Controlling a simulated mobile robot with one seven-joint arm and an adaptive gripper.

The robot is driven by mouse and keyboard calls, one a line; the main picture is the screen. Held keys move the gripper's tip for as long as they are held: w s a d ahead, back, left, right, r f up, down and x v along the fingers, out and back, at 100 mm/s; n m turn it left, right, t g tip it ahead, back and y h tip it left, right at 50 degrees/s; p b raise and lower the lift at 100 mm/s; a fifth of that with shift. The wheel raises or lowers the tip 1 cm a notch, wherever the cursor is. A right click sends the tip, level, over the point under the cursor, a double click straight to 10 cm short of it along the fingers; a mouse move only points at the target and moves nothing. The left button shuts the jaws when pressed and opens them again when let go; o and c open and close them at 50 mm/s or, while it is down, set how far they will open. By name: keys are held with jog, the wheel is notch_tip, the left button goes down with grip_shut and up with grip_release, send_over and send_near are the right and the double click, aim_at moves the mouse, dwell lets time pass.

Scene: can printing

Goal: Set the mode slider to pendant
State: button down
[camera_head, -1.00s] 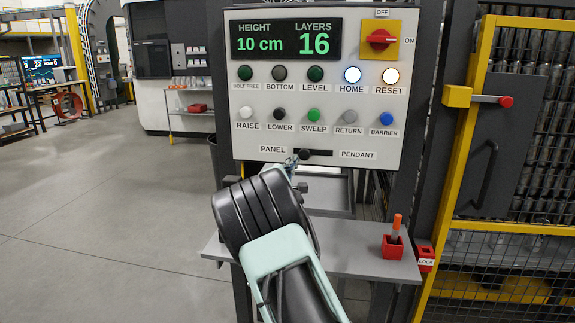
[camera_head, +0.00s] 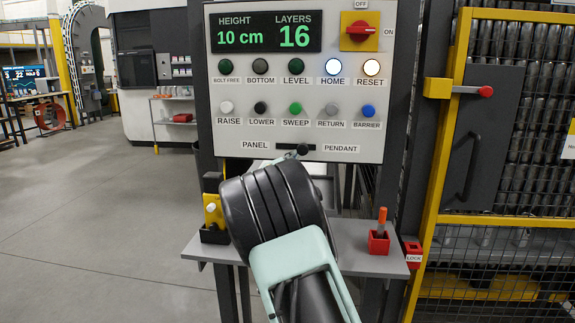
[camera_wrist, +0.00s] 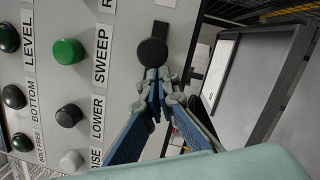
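The mode slider (camera_head: 296,148) is a dark horizontal slot low on the control panel, between the PANEL label (camera_head: 255,145) on the left and the PENDANT label (camera_head: 340,148) on the right. Its round black knob (camera_head: 303,149) sits right of the slot's middle, with a short bit of slot showing on the PENDANT side. The knob also shows in the wrist view (camera_wrist: 152,52). My gripper (camera_wrist: 158,78) has its fingertips together, at the knob's PANEL side, touching or nearly touching it. Nothing shows between the fingers. In the head view my wrist hides most of the gripper.
Buttons such as SWEEP (camera_head: 295,108) and RETURN (camera_head: 331,109) sit just above the slider. A grey shelf (camera_head: 350,262) below carries a red holder (camera_head: 379,242) and a yellow device (camera_head: 213,210). A yellow-framed cage (camera_head: 446,130) stands right.

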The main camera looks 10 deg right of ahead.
jog(key=shift+d, duration=0.1)
dwell(0.3)
jog(key=s+a+f+b, duration=0.2)
jog(key=s+a+f, duration=0.1)
jog(key=s+a, duration=0.5)
jog(key=shift+s, duration=0.1)
dwell(0.4)
